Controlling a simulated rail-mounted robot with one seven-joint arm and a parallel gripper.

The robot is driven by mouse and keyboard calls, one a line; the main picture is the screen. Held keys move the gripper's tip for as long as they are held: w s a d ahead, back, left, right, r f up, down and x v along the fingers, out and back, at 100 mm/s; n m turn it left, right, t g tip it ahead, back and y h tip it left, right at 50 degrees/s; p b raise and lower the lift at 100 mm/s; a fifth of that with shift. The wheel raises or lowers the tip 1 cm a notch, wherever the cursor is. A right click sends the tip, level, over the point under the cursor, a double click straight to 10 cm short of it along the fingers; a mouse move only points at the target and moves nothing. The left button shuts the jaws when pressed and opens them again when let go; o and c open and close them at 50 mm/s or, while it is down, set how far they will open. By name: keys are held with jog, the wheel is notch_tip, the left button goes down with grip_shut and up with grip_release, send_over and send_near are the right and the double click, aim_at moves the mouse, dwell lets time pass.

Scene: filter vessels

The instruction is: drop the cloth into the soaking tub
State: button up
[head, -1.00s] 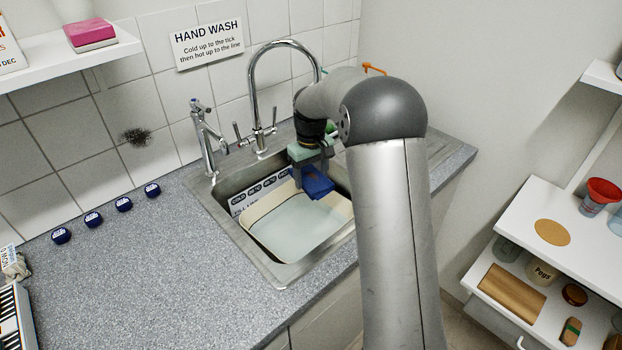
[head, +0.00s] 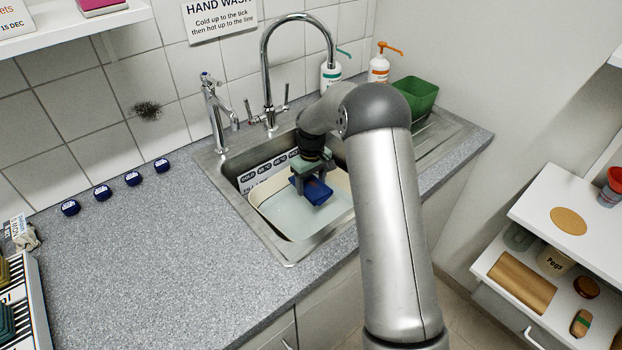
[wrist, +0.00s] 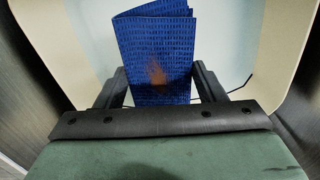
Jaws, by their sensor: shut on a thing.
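The blue cloth (head: 318,192) is folded and hangs from my gripper (head: 311,180). In the wrist view the cloth (wrist: 155,50) shows a woven pattern and an orange-brown stain, and it sits between the two dark fingers of my gripper (wrist: 160,88). My gripper is shut on it. The soaking tub (head: 273,226) is a cream-rimmed basin with pale water, set in the steel sink. The cloth is over the tub, inside its rim as seen from above. I cannot tell whether its lower edge touches the water.
A tall tap (head: 268,80) and a smaller tap (head: 215,115) stand behind the sink (head: 288,252). Pump bottles (head: 379,66) and a green tub (head: 415,95) are at the back right. Several dark blue caps (head: 102,192) lie on the left counter, which is mostly clear.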

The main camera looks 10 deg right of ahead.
aim_at(311, 183)
jog(key=o, duration=1)
jog(key=shift+o, duration=0.2)
notch_tip(311, 183, up, 17)
jog(key=b, duration=0.1)
jog(key=shift+r, duration=0.15)
jog(key=s+a+r+m, duration=0.1)
jog(key=s+r+m, duration=0.15)
jog(key=s, duration=1.55)
jog(key=s+f+m, duration=0.1)
jog(key=s+f, duration=0.2)
jog(key=s, duration=0.7)
jog(key=s+f+m, duration=0.1)
jog(key=s+f, duration=0.1)
jog(key=s, duration=0.8)
jog(key=shift+s+f, duration=0.15)
jog(key=shift+f, duration=0.25)
